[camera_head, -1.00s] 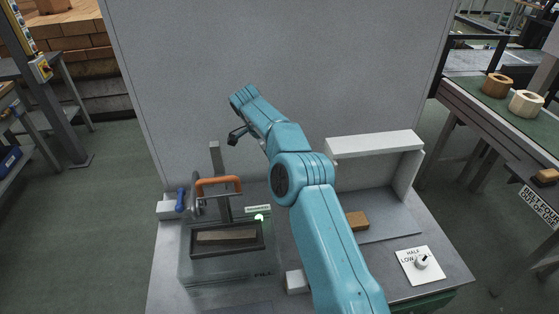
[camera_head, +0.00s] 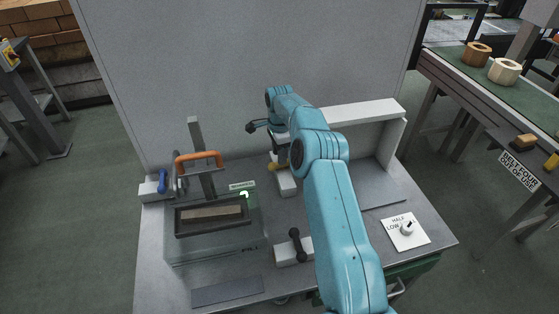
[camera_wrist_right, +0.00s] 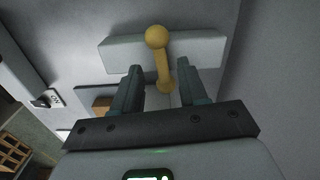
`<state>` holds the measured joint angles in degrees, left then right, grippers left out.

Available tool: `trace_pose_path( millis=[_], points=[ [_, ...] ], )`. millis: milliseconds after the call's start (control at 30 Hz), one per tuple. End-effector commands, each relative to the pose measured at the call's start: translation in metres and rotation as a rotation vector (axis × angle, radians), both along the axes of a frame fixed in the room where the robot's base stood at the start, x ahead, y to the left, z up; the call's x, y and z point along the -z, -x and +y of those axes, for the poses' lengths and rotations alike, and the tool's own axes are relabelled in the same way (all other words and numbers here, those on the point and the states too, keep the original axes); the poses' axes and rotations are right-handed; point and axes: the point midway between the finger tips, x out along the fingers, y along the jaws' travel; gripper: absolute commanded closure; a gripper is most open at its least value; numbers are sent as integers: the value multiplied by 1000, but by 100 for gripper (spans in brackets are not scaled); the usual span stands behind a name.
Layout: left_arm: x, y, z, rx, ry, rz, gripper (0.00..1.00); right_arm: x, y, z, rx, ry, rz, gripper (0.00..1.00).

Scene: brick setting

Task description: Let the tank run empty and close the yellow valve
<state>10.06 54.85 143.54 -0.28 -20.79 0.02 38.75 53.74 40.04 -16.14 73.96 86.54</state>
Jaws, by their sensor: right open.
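The yellow valve (camera_head: 278,166) has a small knobbed lever on a white block at the back of the bench, partly hidden by my right arm. In the right wrist view the yellow lever (camera_wrist_right: 162,65) stands across its pale block, between the two finger lines. My right gripper (camera_wrist_right: 159,72) is open around the lever's lower part, with gaps on both sides; contact cannot be told. In the head view the right gripper (camera_head: 279,148) is mostly hidden by my arm. The clear tank (camera_head: 188,252) stands at the left of the bench; its water level cannot be made out. My left gripper is not in view.
A blue-handled valve (camera_head: 162,182) stands left of the tank and a black-handled valve (camera_head: 295,245) right of it. An orange handle (camera_head: 199,158) rises above the tank. A grey panel stands behind.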

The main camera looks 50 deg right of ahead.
Motion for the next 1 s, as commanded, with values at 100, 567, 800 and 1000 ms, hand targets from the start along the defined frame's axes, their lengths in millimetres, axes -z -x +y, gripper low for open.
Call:
trace_pose_path(
  millis=[100,567,800,1000],
  points=[
    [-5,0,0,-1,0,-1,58,18,0,0,0,-1,2,57],
    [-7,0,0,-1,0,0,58,34,0,0,0,0,0,57],
    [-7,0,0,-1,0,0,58,34,0,0,0,1,1,100],
    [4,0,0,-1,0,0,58,37,-1,-1,79,2,-1,100]
  ],
)
